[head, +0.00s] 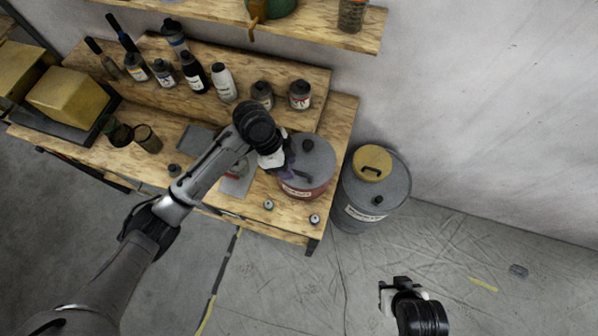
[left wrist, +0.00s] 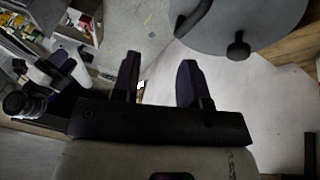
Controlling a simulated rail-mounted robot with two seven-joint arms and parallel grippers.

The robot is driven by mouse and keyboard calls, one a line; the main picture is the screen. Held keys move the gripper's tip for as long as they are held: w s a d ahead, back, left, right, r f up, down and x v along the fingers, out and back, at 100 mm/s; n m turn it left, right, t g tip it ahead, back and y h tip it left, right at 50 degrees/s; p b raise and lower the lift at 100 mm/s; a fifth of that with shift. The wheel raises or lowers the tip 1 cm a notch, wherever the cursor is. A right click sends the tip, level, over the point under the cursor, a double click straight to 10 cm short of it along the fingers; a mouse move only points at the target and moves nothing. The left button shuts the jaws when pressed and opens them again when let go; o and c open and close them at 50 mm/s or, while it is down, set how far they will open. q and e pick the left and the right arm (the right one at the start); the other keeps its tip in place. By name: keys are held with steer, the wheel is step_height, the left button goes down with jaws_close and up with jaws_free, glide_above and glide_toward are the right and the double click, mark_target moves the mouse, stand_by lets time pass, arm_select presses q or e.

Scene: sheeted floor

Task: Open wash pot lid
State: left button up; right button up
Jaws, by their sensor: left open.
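The pot, a red can with a pale label, stands on the wooden bench and has a grey round lid (head: 318,158) on it. A black knob (head: 307,145) is on the lid. In the left wrist view a grey lid (left wrist: 250,18) with a black knob (left wrist: 238,47) and a curved black handle (left wrist: 195,17) shows beyond the fingers. My left gripper (head: 286,168) is at the pot's left side, partly hidden by its own wrist. Its two fingers (left wrist: 158,85) are apart with nothing between them. My right gripper (head: 391,290) is low over the floor; its fingers are unclear.
A grey drum (head: 352,207) with a yellow round piece (head: 372,163) on top stands right of the bench. Small jars (head: 268,205) sit near the bench's front edge. Bottles (head: 222,82) line the raised shelf behind. The floor at right is mostly clear.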

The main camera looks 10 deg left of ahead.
mark_target(299, 172)
arm_select(q)
steer(key=w+a+r+m+g+b, duration=0.1)
steer(key=w+a+r+m+b, duration=0.1)
steer(key=w+r, duration=0.3)
steer(key=shift+y, duration=0.3)
steer(key=x, duration=0.4)
steer(key=p+x, duration=0.1)
steer(key=x, duration=0.7)
steer(key=shift+w+a+f+p, duration=0.2)
steer(key=shift+w+f+p, duration=0.05)
steer(key=shift+w+p, duration=0.05)
steer(key=shift+s+d+f+m, duration=0.15)
steer(key=shift+d+f+m, duration=0.15)
steer(key=shift+f, duration=0.5)
arm_select(e)
steer(key=shift+a+f, duration=0.1)
steer(key=shift+f, duration=0.5)
steer(key=shift+a, duration=0.1)
arm_select(q)
steer(key=c, duration=0.7)
jaws_close()
